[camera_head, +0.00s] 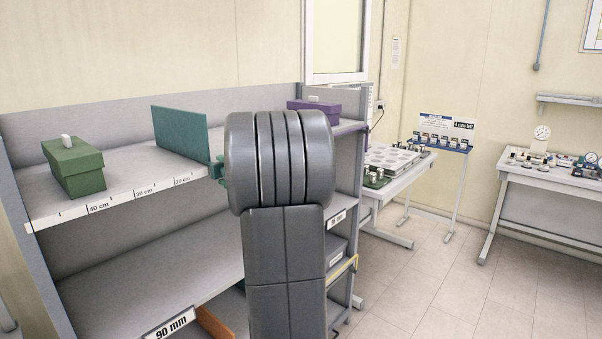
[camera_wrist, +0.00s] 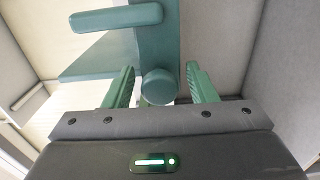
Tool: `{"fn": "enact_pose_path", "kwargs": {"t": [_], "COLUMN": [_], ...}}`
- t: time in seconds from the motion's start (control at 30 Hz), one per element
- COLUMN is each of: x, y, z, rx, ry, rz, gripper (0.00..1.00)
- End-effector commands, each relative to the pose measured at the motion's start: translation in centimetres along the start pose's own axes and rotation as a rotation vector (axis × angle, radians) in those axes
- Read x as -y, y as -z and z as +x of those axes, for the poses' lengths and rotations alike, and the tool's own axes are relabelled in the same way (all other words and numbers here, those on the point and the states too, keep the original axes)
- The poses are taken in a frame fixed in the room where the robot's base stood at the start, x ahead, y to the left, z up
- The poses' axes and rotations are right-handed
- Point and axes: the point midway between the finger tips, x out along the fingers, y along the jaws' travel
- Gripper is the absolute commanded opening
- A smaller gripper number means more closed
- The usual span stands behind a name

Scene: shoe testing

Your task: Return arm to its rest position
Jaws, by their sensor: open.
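My gripper (camera_wrist: 160,70) shows in the wrist view with its two green fingers apart. A round teal knob (camera_wrist: 160,86) sits between the fingers, with gaps visible on both sides. The knob is in front of a larger teal piece (camera_wrist: 105,62), which has a rounded bar (camera_wrist: 116,18) at upper left. In the head view, my grey arm (camera_head: 283,160) stands in front of the shelf and hides most of my gripper. An upright teal panel (camera_head: 180,132) stands on the top shelf just left of my arm.
The shelf unit (camera_head: 130,185) has a marked front edge. A green box (camera_head: 75,168) with a white tab stands at its left, a purple box (camera_head: 345,108) behind my arm at right. A table with a tray (camera_head: 395,157) and a bench (camera_head: 550,182) stand right. Open floor (camera_head: 430,280) lies between.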

Motion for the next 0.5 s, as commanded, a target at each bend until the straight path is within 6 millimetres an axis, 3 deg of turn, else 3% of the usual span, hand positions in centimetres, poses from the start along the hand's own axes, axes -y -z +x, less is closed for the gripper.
{"fn": "enact_pose_path", "kwargs": {"t": [0.13, 0.5], "x": [-0.01, 0.01], "y": [0.01, 0.34], "z": [1.07, 0.92], "rx": [0.0, 0.001], "ry": [0.001, 0.0], "rz": [0.001, 0.0], "gripper": [0.52, 0.52]}}
